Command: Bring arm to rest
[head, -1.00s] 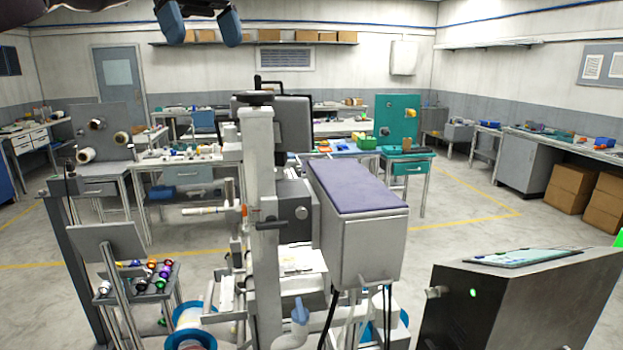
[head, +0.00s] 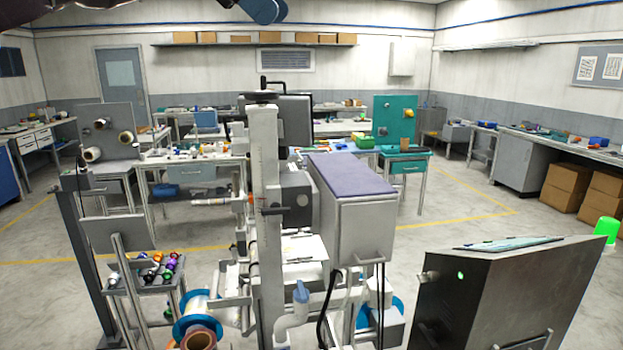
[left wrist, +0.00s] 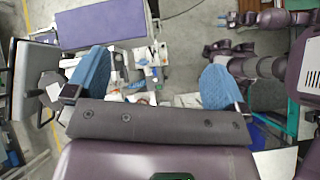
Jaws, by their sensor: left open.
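My left gripper (head: 262,10) shows only in part at the top edge of the head view, high above the machine, with its blue fingers cut off by the frame. In the left wrist view, my left gripper (left wrist: 154,82) has its two blue ribbed fingers wide apart. Nothing is between them; the floor and machine parts show beyond.
A tall machine with a grey box (head: 352,225) with a purple top stands close in front. A dark console (head: 500,300) is at right, a small rack of colourful spools (head: 158,272) at left. Workbenches line the back. Open floor (head: 455,205) lies at centre right.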

